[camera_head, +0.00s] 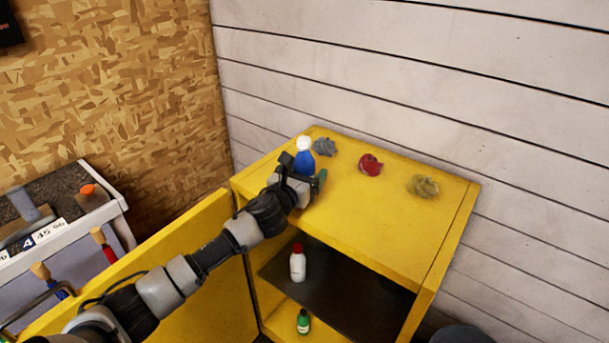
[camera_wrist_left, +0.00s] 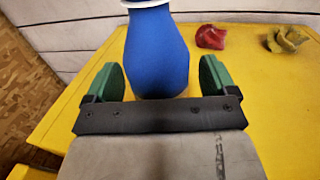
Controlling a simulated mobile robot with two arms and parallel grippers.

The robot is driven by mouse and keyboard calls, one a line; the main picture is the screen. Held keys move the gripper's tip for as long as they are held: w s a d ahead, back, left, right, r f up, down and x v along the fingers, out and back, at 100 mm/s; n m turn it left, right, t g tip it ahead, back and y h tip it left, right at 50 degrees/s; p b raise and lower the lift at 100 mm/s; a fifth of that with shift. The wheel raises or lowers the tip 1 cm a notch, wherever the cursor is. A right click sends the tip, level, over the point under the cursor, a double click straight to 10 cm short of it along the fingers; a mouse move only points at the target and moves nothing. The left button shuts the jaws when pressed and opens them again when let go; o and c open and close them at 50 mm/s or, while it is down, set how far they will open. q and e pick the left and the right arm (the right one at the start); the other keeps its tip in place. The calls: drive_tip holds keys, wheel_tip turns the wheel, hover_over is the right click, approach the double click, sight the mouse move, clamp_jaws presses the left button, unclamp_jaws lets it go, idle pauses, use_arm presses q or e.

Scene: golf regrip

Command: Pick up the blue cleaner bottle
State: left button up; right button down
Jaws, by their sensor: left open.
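The blue cleaner bottle (camera_head: 304,160) with a white top stands upright on the yellow cabinet top (camera_head: 380,220), near its back left corner. In the left wrist view the bottle (camera_wrist_left: 157,55) stands just ahead of and partly between the green fingers; its top is cut off by the frame. My left gripper (camera_wrist_left: 157,80) is open, with a finger on each side of the bottle's lower body and gaps visible. In the head view my left gripper (camera_head: 309,178) is in front of the bottle and hides its lower part. My right gripper is not in view.
A grey rag (camera_head: 325,147), a red rag (camera_head: 370,165) and a yellowish rag (camera_head: 423,186) lie on the cabinet top. Below, a white bottle with red cap (camera_head: 298,263) and a green bottle (camera_head: 303,321) stand inside. The open yellow door (camera_head: 205,300) is under my left arm.

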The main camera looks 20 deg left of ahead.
use_arm(q)
drive_tip(key=shift+w, duration=0.2)
drive_tip(key=c, duration=1)
drive_tip(key=shift+r, duration=0.1)
drive_tip(key=shift+c, duration=0.2)
